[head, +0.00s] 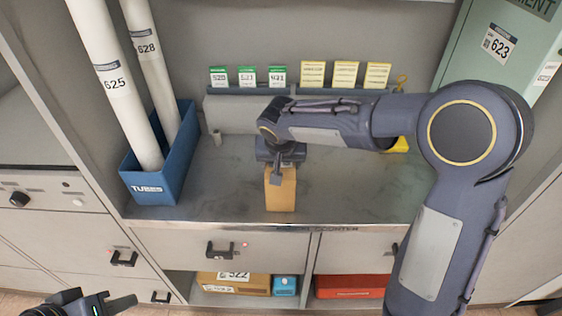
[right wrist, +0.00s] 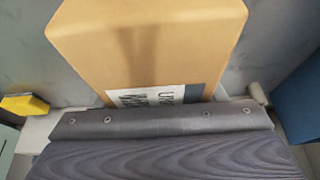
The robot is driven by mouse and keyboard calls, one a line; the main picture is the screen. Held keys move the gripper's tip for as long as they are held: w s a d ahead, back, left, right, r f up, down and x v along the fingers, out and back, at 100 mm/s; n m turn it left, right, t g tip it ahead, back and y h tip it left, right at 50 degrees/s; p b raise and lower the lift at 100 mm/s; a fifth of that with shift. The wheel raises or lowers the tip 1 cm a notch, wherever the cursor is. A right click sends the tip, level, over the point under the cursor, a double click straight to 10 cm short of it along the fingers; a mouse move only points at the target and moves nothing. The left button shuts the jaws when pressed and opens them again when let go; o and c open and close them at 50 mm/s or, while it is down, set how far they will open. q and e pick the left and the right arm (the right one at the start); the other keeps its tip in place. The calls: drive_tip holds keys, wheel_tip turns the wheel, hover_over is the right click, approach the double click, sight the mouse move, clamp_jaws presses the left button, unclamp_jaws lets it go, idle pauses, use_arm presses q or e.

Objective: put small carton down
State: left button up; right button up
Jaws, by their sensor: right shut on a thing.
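The small carton (head: 281,192) is a tan box near the front edge of the grey counter (head: 225,190). My right gripper (head: 281,168) is above it, shut on its upper part. The carton looks upright; I cannot tell whether its base touches the counter. In the right wrist view the carton (right wrist: 150,50) fills the upper middle, with a white printed label against the gripper; the fingertips are hidden there. My left gripper (head: 95,302) is at the bottom left, partly cut off, open and empty, away from the carton.
A blue bin (head: 158,188) with two white tubes stands left on the counter. Green and yellow cards (head: 312,74) line the back. A yellow object (head: 398,146) lies behind my right arm. Boxes sit on the shelf below. The counter beside the carton is clear.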

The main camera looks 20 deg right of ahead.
drive_tip(key=shift+f, duration=0.15)
drive_tip(key=o, duration=1.2)
